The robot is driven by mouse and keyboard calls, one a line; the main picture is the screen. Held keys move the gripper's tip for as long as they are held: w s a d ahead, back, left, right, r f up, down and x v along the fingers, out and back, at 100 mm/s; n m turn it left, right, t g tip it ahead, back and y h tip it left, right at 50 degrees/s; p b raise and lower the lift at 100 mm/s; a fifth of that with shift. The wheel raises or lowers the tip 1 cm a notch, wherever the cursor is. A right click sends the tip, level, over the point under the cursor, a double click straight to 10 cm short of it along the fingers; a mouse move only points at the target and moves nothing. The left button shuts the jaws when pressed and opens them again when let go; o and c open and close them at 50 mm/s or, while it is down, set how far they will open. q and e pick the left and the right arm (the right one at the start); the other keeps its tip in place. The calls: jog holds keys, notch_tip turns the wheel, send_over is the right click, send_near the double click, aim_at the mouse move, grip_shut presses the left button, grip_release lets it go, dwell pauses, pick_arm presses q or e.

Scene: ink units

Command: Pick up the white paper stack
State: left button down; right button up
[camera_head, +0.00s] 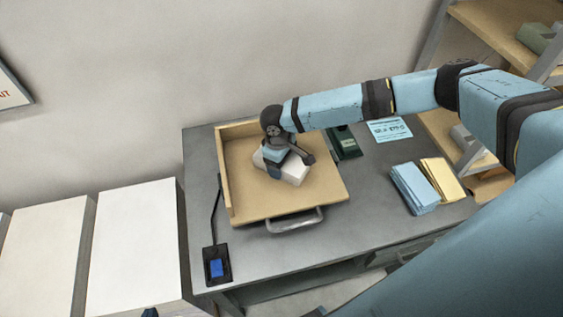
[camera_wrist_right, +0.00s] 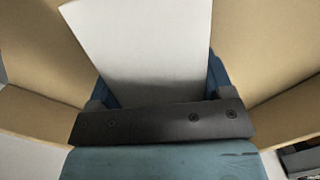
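The white paper stack (camera_head: 292,174) lies in the wooden tray (camera_head: 320,196) on the grey desk. My right gripper (camera_head: 274,166) reaches down over the stack from above and hides part of it. In the right wrist view the white stack (camera_wrist_right: 150,45) runs between the two blue fingers of my right gripper (camera_wrist_right: 162,85). The fingers lie beside its two edges with no clear gap, but I cannot tell whether they press on it. A small dark blue tip at the bottom edge of the head view may be my left gripper (camera_head: 149,313); its fingers are not shown.
The tray has a metal handle (camera_head: 295,221) in front. A blue-buttoned pad (camera_head: 216,266) stands at the desk's front left. Blue (camera_head: 414,187) and yellow paper stacks (camera_head: 442,179) lie at the right. Shelves rise at the right.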

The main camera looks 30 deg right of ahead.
jog(key=shift+c, duration=1.2)
jog(key=shift+r, duration=0.1)
